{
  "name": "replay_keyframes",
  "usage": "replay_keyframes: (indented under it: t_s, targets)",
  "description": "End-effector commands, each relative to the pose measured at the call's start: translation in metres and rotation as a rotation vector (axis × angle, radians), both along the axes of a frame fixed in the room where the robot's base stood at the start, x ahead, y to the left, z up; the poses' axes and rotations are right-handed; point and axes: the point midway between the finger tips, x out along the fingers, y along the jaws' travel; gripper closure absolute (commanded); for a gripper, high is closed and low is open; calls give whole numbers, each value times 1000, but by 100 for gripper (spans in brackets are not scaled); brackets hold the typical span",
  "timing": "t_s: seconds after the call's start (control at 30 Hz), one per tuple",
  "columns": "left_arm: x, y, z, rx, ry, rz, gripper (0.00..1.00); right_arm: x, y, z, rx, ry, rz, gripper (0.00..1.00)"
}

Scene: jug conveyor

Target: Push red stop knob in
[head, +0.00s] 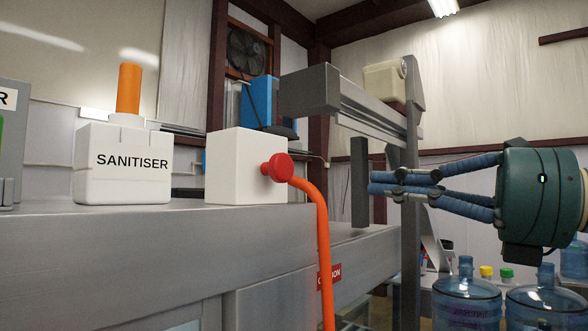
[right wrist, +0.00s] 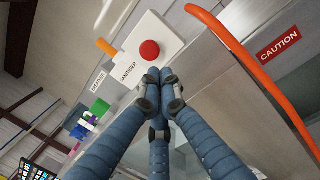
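The red stop knob (head: 277,167) sticks out from the right-hand face of a white box (head: 236,165) on the grey metal ledge. In the right wrist view the red knob (right wrist: 149,50) shows round and unobstructed, just beyond my fingertips. My right gripper (head: 374,183) comes in from the right with its blue fingers drawn together, pointing left toward the knob. It holds nothing, and a clear gap separates it from the knob in the head view. In the right wrist view its fingertips (right wrist: 160,75) meet just below the knob. My left gripper is in neither view.
An orange hose (head: 322,230) curves down beside the box, between knob and gripper in the head view. A white sanitiser container (head: 122,163) stands left of the box. A grey upright plate (head: 359,182) is by my fingertips. Water jugs (head: 466,293) stand lower right.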

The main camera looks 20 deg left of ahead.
Motion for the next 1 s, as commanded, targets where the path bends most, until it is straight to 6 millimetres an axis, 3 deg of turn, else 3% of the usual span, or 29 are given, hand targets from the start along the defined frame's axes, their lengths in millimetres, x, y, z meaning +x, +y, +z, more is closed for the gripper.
replay_keyframes:
  t_s: [0.03,0.1,0.27,0.7,0.87,1.0]
  targets:
    - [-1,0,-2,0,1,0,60,-22,1,11,-68,-96,-35,100]
    - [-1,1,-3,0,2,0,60,-40,1,19,-137,-188,-82,100]
    - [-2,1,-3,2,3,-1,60,-58,-1,29,-208,-287,-141,100]
    - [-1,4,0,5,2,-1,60,-59,3,31,-213,-295,-145,100]
    - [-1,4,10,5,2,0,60,-51,22,33,-213,-294,-143,100]
    - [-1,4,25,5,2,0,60,-40,50,34,-213,-294,-141,100]
